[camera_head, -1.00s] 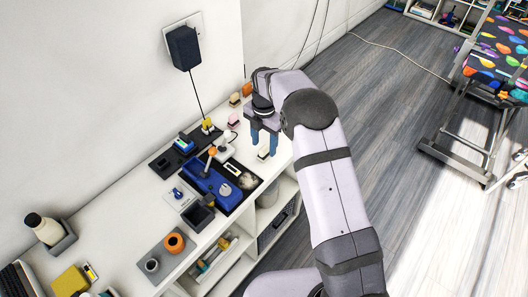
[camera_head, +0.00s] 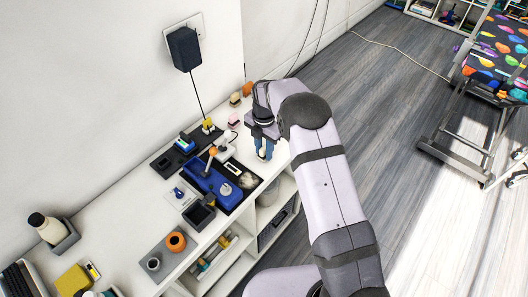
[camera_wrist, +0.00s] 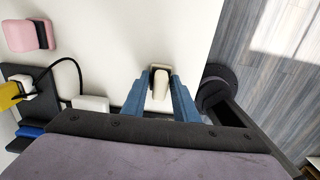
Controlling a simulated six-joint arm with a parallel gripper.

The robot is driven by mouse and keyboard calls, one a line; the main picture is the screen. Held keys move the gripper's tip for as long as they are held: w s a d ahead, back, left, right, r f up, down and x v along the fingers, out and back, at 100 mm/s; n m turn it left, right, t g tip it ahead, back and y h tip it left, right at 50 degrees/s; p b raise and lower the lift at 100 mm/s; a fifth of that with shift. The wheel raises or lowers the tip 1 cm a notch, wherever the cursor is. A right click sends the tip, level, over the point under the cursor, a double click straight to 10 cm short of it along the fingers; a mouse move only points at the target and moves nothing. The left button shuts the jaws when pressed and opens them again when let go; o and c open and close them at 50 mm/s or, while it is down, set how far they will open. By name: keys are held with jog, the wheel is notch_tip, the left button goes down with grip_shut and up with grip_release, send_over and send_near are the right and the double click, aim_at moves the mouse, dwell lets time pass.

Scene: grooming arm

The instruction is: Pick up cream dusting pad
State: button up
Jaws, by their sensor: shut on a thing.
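The cream dusting pad (camera_wrist: 160,84) is between the two blue fingers in the wrist view, near the right edge of the white counter top. A darker part shows at its far end. My gripper (camera_wrist: 160,98) is shut on the pad, with one finger on each side. In the head view, my gripper (camera_head: 264,153) is low at the counter's front edge, and its fingers hide most of the pad. I cannot tell whether the pad touches the counter.
A pink block (camera_wrist: 27,35) lies to the left. A white device with a black cable (camera_wrist: 90,103) is nearer. A blue tray (camera_head: 213,182) and an orange-topped pot (camera_head: 176,242) stand along the counter (camera_head: 120,240). The counter edge drops to the floor at the right.

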aim_at(264, 147)
jog(key=shift+r, duration=0.1)
notch_tip(264, 147, up, 10)
jog(key=shift+f+b, duration=0.1)
jog(key=shift+b, duration=0.95)
